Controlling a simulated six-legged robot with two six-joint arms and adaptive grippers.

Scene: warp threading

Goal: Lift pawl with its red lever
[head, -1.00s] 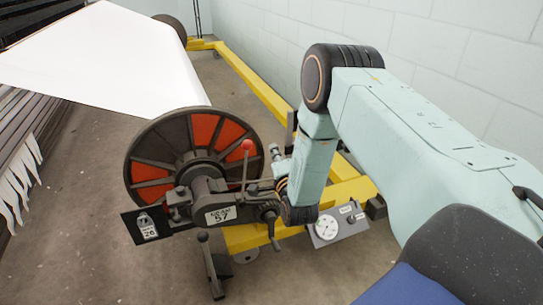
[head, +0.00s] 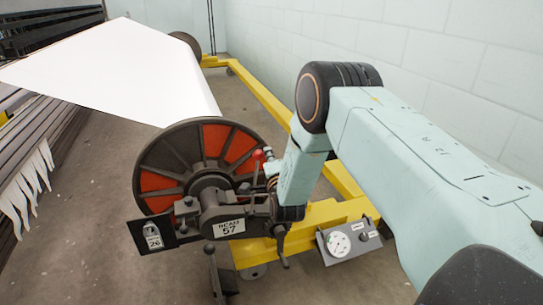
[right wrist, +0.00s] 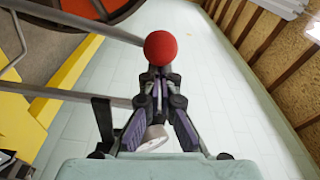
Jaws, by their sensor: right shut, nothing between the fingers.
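The lever's red ball knob (head: 257,155) stands at the right side of the dark beam wheel (head: 157,162) with red panels. In the right wrist view the red knob (right wrist: 160,48) is just beyond my right gripper's (right wrist: 157,78) fingertips and overlaps them; I cannot tell whether they touch. My right gripper is shut and empty. In the head view it is mostly hidden behind my arm link, close beside the knob. I cannot make out the pawl clearly. My left gripper is not in view.
A plate marked 57 (head: 229,227) and a black plate marked 26 (head: 153,236) sit in front of the wheel. White sheet (head: 125,72) runs behind.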

